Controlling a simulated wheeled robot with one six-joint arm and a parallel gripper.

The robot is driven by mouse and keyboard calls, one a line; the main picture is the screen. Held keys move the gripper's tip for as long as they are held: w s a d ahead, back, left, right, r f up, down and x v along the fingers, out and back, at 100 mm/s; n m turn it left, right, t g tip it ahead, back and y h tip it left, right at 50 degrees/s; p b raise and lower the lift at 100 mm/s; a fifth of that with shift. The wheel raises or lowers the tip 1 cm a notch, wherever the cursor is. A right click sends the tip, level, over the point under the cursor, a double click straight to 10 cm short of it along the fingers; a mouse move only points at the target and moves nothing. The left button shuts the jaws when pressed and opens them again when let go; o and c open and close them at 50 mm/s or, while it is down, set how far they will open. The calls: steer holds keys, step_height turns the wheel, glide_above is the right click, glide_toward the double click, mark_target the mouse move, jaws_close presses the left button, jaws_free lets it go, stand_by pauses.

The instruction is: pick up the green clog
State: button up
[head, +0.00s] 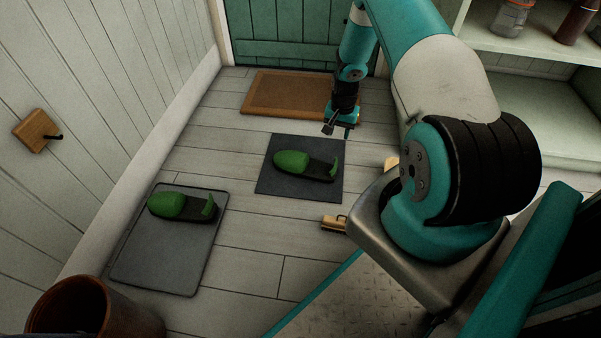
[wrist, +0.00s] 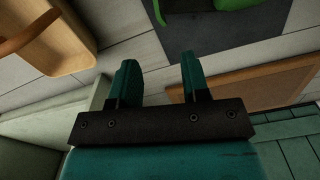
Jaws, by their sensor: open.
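Two green clogs show in the head view. One green clog (head: 293,162) lies on a dark square mat (head: 268,186) in the middle of the floor. The other green clog (head: 168,204) lies on a grey tray-like mat (head: 150,262) at the left, by the wall. My gripper (head: 338,130) is above the floor, up and to the right of the middle clog, apart from it. In the wrist view my gripper (wrist: 156,85) is open with nothing between its fingers. Part of a green clog (wrist: 232,4) and the dark mat (wrist: 205,35) show at the top edge there.
A brown doormat (head: 285,95) lies before the green door (head: 280,40). A brown pot (head: 85,310) stands at the lower left. A brush-like wooden item (head: 334,223) lies on the floor. Open shelves (head: 530,110) stand at the right. A wooden box (wrist: 55,45) shows in the wrist view.

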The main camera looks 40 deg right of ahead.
mark_target(335, 166)
step_height(335, 166, down, 13)
steer(key=b, duration=0.6)
steer(key=shift+s+r+b, duration=0.1)
steer(key=shift+r+b, duration=0.1)
steer(key=shift+b, duration=0.2)
steer(key=f+b, duration=0.4)
steer(key=f, duration=0.1)
steer(key=shift+s, duration=0.3)
steer(key=shift+r, duration=0.1)
jaws_close()
